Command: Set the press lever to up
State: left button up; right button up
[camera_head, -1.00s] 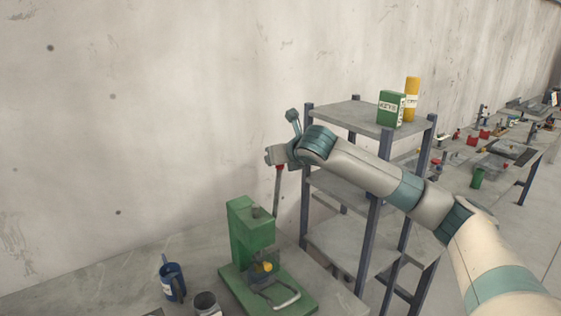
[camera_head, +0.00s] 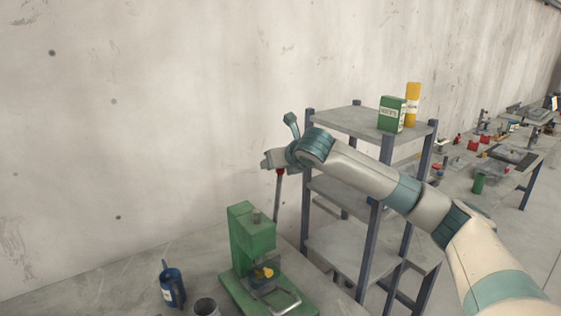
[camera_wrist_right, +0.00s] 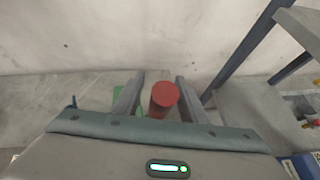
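The green press (camera_head: 251,242) stands on the bench in the head view. Its lever rod (camera_head: 278,200) stands nearly upright at the press's right side, with a red knob (camera_head: 280,172) on top. My right gripper (camera_head: 268,161) is at the knob, just above it in the head view. In the right wrist view, the red knob (camera_wrist_right: 164,96) sits between the two spread fingers of my right gripper (camera_wrist_right: 160,88), nearer the right finger. A gap shows on the left side; contact on the right cannot be told. My left gripper is out of view.
A blue can (camera_head: 172,287) and a grey cup (camera_head: 206,307) stand left of the press. A bare wall is behind.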

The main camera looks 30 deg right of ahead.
jog(key=b+v, duration=0.6)
jog(key=v, duration=1.1)
jog(key=shift+s, duration=0.1)
